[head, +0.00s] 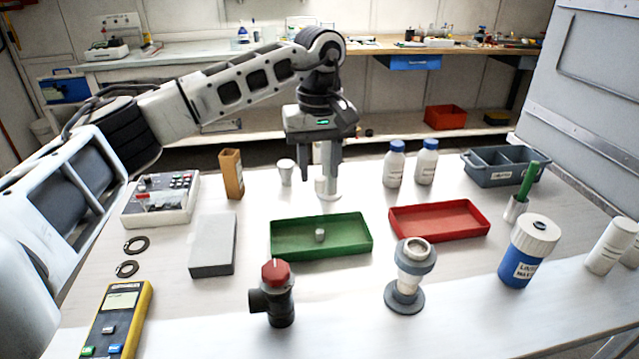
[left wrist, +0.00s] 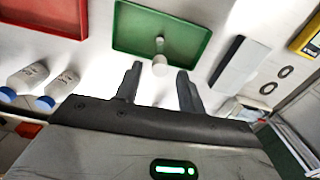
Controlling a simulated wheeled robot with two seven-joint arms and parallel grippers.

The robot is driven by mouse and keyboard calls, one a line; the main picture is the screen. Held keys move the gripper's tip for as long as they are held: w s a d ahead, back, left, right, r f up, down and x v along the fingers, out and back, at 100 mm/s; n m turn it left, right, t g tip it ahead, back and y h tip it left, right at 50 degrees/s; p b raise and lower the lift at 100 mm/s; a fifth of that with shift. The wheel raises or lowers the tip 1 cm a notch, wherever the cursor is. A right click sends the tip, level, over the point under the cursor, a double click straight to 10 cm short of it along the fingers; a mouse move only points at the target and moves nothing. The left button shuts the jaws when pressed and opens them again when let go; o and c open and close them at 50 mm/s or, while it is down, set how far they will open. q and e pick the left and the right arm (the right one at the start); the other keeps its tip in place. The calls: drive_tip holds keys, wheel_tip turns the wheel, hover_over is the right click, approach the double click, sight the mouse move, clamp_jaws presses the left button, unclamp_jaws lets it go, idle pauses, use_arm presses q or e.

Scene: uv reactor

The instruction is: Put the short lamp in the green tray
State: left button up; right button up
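A small pale cylinder (head: 320,235) stands inside the green tray (head: 363,243); it also shows in the left wrist view (left wrist: 159,41). A slender pale stand with a round foot (head: 329,196) is behind the tray, partly hidden by my left gripper. A short white piece (head: 320,185) is beside it. I cannot tell for sure which is the short lamp. My left gripper (head: 322,176) points down behind the tray, fingers apart. In the left wrist view, a white round top (left wrist: 160,66) shows just beyond the fingertips (left wrist: 160,72), outside the tray. My right gripper is not in view.
A red tray (head: 480,232) lies right of the green one. A grey block (head: 213,246), a red-capped valve (head: 276,290) and a grey-white fitting (head: 408,275) stand around it. Two blue-capped bottles (head: 394,168) (head: 426,166) and a white cup (head: 286,172) stand at the back.

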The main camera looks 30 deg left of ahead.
use_arm(q)
wheel_tip(320, 180, up, 8)
drive_tip(key=shift+f, duration=0.2)
idle(0.5)
